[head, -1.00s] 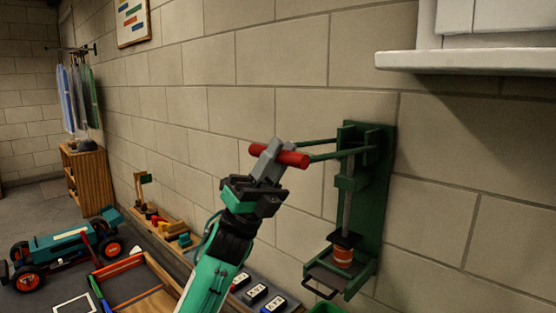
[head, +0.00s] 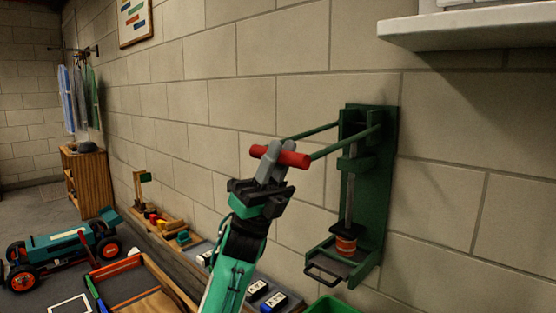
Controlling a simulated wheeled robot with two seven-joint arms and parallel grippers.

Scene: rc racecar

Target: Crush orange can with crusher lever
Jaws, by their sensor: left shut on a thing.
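The green can crusher (head: 374,190) is mounted on the block wall. The orange can (head: 346,245) stands upright on its lower tray, and the dark press plate (head: 344,228) sits on or right above its top; I cannot tell any gap. The crusher lever (head: 345,143) has two green arms reaching left to a red handle bar (head: 292,158). My left gripper (head: 272,158) is shut around the middle of this bar, its fingers covering that part. My right gripper is not in view.
A white shelf (head: 470,32) juts from the wall at upper right. Below are a green bin (head: 330,305), dark blocks with white labels (head: 258,290) and a wooden-edged tray (head: 130,268). A teal toy racecar (head: 60,248) stands on the floor at left.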

